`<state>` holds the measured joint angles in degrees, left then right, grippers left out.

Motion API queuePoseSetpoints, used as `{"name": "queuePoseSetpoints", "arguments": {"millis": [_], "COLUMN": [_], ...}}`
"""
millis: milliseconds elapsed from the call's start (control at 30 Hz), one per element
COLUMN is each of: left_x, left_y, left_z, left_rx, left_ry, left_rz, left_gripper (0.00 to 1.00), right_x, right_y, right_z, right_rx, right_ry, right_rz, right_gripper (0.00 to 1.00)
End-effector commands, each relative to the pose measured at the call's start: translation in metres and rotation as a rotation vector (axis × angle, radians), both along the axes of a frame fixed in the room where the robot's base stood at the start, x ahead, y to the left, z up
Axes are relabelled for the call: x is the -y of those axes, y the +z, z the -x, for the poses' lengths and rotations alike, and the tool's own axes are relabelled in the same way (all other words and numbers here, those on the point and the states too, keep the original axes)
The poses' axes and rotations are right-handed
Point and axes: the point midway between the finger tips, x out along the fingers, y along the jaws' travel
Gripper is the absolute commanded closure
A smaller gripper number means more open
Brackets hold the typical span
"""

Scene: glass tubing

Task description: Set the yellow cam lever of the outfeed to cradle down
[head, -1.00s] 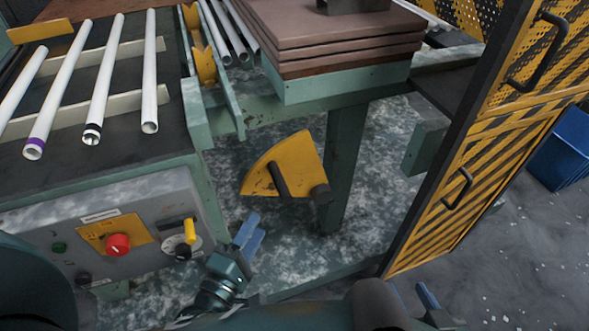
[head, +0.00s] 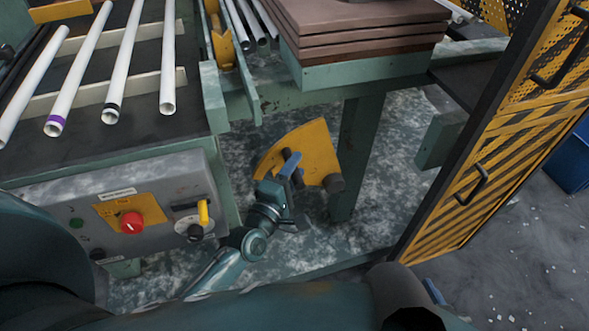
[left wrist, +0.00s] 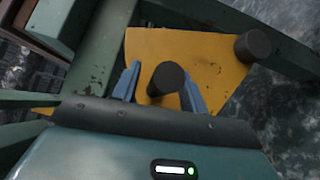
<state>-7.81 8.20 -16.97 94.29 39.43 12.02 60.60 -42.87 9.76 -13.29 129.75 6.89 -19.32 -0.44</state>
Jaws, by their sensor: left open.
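My left gripper (head: 288,168) is at the plate. In the left wrist view its blue fingers stand apart, one on each side of the peg, and the plate (left wrist: 205,55) lies behind them. I cannot tell whether either finger touches the peg. A blue part of my right gripper (head: 433,291) shows at the bottom edge, mostly hidden.
A control box (head: 150,210) with a red button (head: 131,222) and a small yellow switch (head: 203,212) is left of the arm. A green table leg (head: 357,150) stands right of the lever. A yellow-black striped gate (head: 470,195) is further right. Glass tubes (head: 88,68) lie upper left.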

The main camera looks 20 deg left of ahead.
Motion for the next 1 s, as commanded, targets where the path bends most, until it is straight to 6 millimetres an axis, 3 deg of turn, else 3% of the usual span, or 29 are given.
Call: {"name": "queuePoseSetpoints", "arguments": {"millis": [233, 733, 1000], "left_x": [0.0000, -0.0001, -0.0001], "left_y": [0.0000, 0.0001, 0.0001], "left_z": [-0.0003, 0.0000, 0.0000], "left_rx": [0.000, 0.000, 0.000], "left_ry": [0.000, 0.000, 0.000], "left_rz": [0.000, -0.001, -0.001], "left_gripper": [0.58, 0.99, 1.00], "right_x": [0.0010, 0.0006, -0.0001], "right_y": [0.0026, 0.0033, 0.0033], "right_z": [-0.0013, -0.0014, -0.0011], "right_rx": [0.007, 0.009, 0.008], "right_ry": [-0.002, -0.001, 0.000], "right_rz": [0.001, 0.000, -0.002], "right_gripper": [0.57, 0.57, 0.57]}}
